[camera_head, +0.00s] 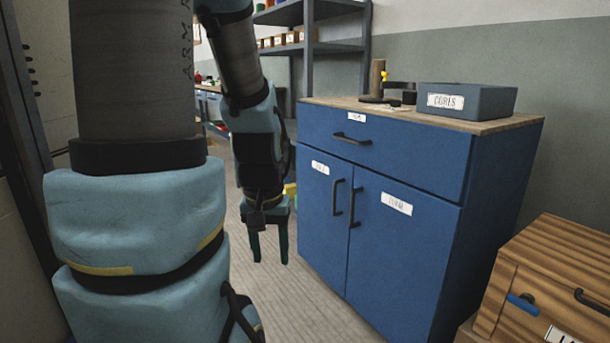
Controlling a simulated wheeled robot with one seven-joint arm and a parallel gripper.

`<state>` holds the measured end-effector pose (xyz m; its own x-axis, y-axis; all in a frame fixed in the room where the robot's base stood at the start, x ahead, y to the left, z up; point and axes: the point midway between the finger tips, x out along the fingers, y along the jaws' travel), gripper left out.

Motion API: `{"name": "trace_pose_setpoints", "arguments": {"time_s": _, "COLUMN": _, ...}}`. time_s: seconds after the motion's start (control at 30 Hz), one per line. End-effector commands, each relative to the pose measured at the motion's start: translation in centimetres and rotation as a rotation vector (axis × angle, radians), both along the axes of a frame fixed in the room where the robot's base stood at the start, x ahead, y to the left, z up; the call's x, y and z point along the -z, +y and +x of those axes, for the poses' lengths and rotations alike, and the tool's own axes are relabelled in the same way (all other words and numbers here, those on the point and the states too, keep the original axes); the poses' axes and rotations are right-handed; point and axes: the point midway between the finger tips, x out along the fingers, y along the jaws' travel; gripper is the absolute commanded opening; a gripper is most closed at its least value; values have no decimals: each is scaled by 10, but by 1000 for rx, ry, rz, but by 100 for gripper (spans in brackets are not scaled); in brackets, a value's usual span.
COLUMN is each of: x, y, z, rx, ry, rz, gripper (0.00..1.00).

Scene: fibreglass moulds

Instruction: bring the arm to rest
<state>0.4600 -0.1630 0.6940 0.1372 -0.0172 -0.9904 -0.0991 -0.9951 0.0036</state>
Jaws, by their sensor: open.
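My arm fills the left of the view, in light blue covers and dark grey links. Its forearm hangs down, and my gripper (270,246) points at the floor with its two dark fingers apart. The gripper is open, with nothing seen between the fingers. It hangs in the air to the left of the blue cabinet (400,240), apart from it in the picture.
The cabinet's drawer and two doors look shut. On its wooden top stand a grey labelled bin (490,101) and a dark tool-like object (378,88). A striped wooden box (560,265) is at lower right. Metal shelving (309,50) stands behind. Floor (290,305) is clear below the gripper.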

Motion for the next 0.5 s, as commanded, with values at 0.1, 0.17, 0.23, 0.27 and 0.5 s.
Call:
{"name": "trace_pose_setpoints", "arguments": {"time_s": 0.1, "x": -55, "y": 0, "z": 0, "rx": 0, "ry": 0, "rz": 0, "gripper": 52}}
{"name": "trace_pose_setpoints", "arguments": {"time_s": 0.17, "x": -74, "y": 0, "z": 0, "rx": 1, "ry": 0, "rz": 0, "gripper": 52}}
{"name": "trace_pose_setpoints", "arguments": {"time_s": 0.23, "x": -95, "y": 0, "z": 0, "rx": 1, "ry": 0, "rz": 0, "gripper": 52}}
{"name": "trace_pose_setpoints", "arguments": {"time_s": 0.27, "x": -104, "y": 0, "z": 0, "rx": 1, "ry": 0, "rz": 0, "gripper": 52}}
{"name": "trace_pose_setpoints", "arguments": {"time_s": 0.5, "x": -177, "y": 0, "z": 0, "rx": 1, "ry": 0, "rz": 0, "gripper": 52}}
